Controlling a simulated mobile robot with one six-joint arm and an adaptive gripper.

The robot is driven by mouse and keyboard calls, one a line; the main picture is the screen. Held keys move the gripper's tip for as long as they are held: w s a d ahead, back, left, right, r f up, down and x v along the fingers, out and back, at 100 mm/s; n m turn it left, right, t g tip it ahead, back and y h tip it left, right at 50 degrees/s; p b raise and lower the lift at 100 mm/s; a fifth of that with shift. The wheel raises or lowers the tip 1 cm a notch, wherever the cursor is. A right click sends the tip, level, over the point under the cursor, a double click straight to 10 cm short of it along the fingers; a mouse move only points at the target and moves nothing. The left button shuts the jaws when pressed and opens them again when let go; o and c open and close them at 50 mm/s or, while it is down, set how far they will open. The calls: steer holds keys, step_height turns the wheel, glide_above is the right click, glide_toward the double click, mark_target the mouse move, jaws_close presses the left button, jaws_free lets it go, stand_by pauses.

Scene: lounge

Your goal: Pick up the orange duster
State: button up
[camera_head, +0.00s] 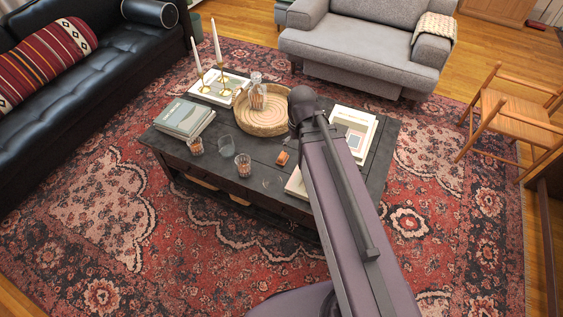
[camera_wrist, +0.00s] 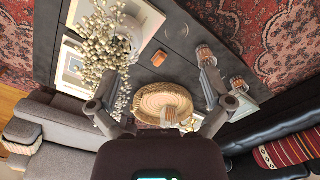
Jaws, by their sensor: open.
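The orange duster (camera_head: 282,158) is a small orange-brown block lying on the dark coffee table (camera_head: 160,139), close to the table's front side. It also shows in the wrist view (camera_wrist: 159,58), on bare tabletop near the upper middle. My gripper (camera_wrist: 160,85) is open and empty, with its two fingers spread wide in the wrist view. The duster appears between and beyond the fingertips there, apart from them. In the head view my arm covers part of the table right of the duster, and the gripper's fingers cannot be made out.
A round woven tray (camera_head: 262,124) holding a glass decanter (camera_head: 257,92) stands behind the duster. Glass tumblers (camera_head: 243,164) stand to its left. White books (camera_head: 355,127) lie at right. White blossoms (camera_wrist: 103,50) rise beside the left finger. Candlesticks (camera_head: 219,70) stand at the back.

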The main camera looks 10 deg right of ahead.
steer(key=w+f+n+b, duration=0.2)
steer(key=w+f+b, duration=0.4)
steer(key=f+b, duration=0.45)
steer(key=w+f+n+b, duration=0.2)
steer(key=w+f+b, duration=0.3)
steer(key=f+b, duration=0.55)
steer(key=n+b, duration=0.3)
steer(key=n, duration=0.3)
glide_above(282, 155)
step_height(282, 155, down, 4)
steer(key=shift+w+d+f, duration=0.1)
steer(key=shift+f, duration=0.05)
steer(key=shift+f, duration=0.15)
step_height(282, 155, down, 8)
steer(key=b, duration=0.8)
steer(key=shift+f+b, duration=0.15)
steer(key=shift+b, duration=0.15)
steer(key=shift+f, duration=0.1)
steer(key=shift+f+b, duration=2.5)
steer(key=shift+b, duration=0.1)
